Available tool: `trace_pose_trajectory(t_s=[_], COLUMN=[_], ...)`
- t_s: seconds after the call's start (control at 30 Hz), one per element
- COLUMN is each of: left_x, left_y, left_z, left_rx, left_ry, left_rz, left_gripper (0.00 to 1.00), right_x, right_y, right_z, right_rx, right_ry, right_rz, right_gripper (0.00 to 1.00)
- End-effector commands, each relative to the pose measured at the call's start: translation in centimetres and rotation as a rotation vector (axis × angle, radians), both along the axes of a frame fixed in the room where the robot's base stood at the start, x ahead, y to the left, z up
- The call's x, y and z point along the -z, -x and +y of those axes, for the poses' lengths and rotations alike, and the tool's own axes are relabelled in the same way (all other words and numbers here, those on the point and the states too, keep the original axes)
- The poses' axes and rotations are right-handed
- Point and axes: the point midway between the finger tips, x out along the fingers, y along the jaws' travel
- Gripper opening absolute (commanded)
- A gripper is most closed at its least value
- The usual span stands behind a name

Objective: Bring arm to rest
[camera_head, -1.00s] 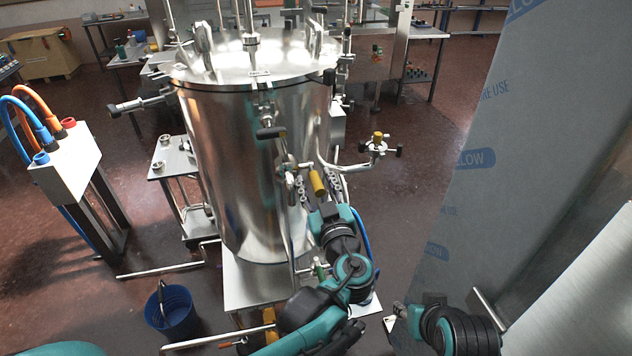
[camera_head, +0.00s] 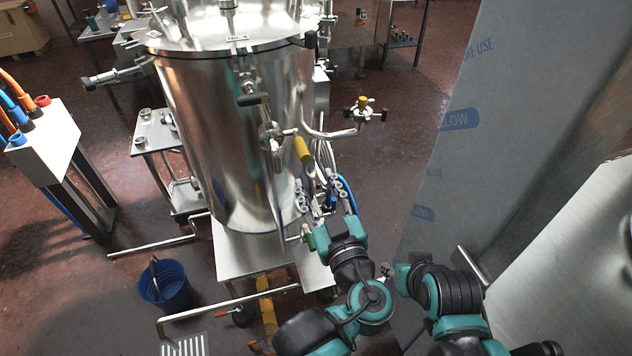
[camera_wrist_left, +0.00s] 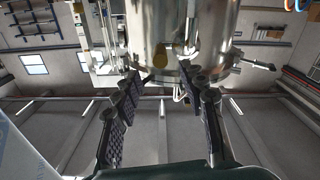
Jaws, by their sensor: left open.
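My left gripper (camera_head: 325,188) points up and away in front of the steel tank (camera_head: 190,130). Its two fingers are spread apart, and nothing shows between them. In the left wrist view the open fingers (camera_wrist_left: 164,82) frame the tank (camera_wrist_left: 180,35), with clear space between the tips. In the head view the fingers overlap the lower right of the tank, below a yellow valve handle (camera_head: 303,150); whether they touch anything there cannot be told. My right arm shows at the lower right, but its fingers cannot be made out.
A film-wrapped grey panel (camera_head: 470,150) stands close on the right. A blue bucket (camera_head: 170,290) is on the floor at left, near bent steel pipes (camera_head: 155,247). A white box with hoses (camera_head: 45,140) stands further left. A side valve (camera_head: 362,110) sticks out from the tank.

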Motion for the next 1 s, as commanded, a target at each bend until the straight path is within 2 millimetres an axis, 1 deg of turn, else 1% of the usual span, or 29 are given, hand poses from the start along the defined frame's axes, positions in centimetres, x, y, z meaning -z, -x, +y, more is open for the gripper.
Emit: trace_pose_trajectory(t_s=[0.27,0.37,0.47,0.5,0.53,0.57,0.6,0.67,0.7,0.8,0.83,0.9,1.0], left_x=[0.1,1.4,4.6,6.5,8.1,9.8,12.0,14.9,16.7,19.9,20.5,21.6,22.2], left_y=[-0.1,-0.4,-0.8,-0.7,-0.5,0.0,0.8,2.3,3.5,6.1,6.8,8.0,9.0], left_z=[0.2,1.8,5.8,7.9,9.6,11.3,13.2,15.5,16.6,18.1,18.2,18.3,18.1], left_rx=[-0.003,-0.027,-0.074,-0.091,-0.098,-0.1,-0.089,-0.05,-0.011,0.108,0.146,0.225,0.31], left_ry=[-0.002,-0.025,-0.076,-0.099,-0.113,-0.126,-0.135,-0.137,-0.129,-0.096,-0.085,-0.061,-0.038], left_rz=[0.006,0.066,0.23,0.326,0.406,0.49,0.599,0.742,0.823,0.959,0.979,1.005,1.003], left_gripper=[0.42,0.42,0.42,0.42,0.42,0.42,0.42,0.42,0.42,0.42,0.42,0.42,0.42], right_x=[0.0,0.4,1.2,1.7,2.1,2.5,3.0,3.8,4.2,5.3,5.6,6.1,6.6], right_y=[0.0,0.0,0.0,0.0,0.0,0.0,0.0,0.0,0.0,0.0,0.0,0.0,0.0], right_z=[0.0,0.0,0.0,0.0,0.0,0.0,0.0,0.0,0.0,0.0,0.0,0.0,0.0], right_rx=[0.0,0.0,0.0,0.0,0.0,0.0,0.0,0.0,0.0,0.0,0.0,0.0,0.0], right_ry=[0.0,0.0,0.0,0.0,0.0,0.0,0.0,0.0,0.0,0.0,0.0,0.0,0.0], right_rz=[0.0,0.0,0.0,0.0,0.0,0.0,0.0,0.0,0.0,0.0,0.0,0.0,0.0], right_gripper=[0.4,0.4,0.4,0.4,0.4,0.4,0.4,0.4,0.4,0.4,0.4,0.4,0.4])
